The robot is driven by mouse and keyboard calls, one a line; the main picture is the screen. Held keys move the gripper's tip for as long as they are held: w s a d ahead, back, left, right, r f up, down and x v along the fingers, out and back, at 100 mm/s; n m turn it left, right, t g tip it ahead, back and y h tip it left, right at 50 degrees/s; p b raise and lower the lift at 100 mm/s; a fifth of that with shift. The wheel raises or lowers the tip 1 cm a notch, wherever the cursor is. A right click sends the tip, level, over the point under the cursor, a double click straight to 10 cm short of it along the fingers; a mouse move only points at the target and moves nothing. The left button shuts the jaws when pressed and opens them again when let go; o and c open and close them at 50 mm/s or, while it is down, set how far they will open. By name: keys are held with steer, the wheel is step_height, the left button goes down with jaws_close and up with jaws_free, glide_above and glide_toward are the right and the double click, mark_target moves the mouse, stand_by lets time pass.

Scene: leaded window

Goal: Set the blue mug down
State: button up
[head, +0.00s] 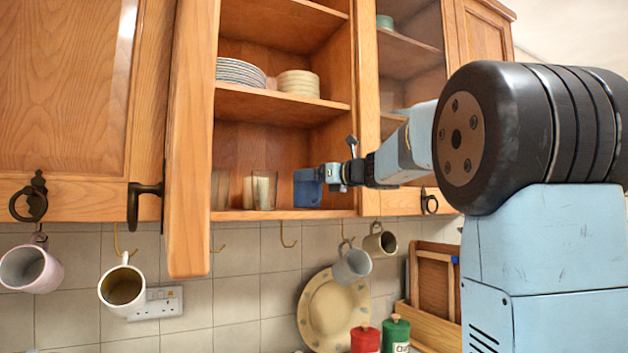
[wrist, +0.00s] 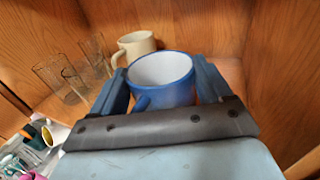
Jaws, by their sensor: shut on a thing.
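The blue mug (wrist: 162,82) has a white inside and stands upright between the two fingers of my gripper (wrist: 165,92) in the wrist view. My gripper is shut on it. In the head view the mug (head: 307,188) is inside the open cupboard's lowest compartment, near its right side, with my gripper (head: 328,177) reaching in from the right. The mug's base is close to the shelf (head: 262,214); I cannot tell whether it touches.
A cream mug (wrist: 134,46) and several clear glasses (wrist: 70,80) stand left of the blue mug. Plates (head: 240,72) and bowls (head: 298,83) are on the shelf above. The open door (head: 190,150) stands at left. Mugs hang from hooks below.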

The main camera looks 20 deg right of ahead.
steer(key=shift+f, duration=0.25)
steer(key=o, duration=1.2)
steer(key=v, duration=1.2)
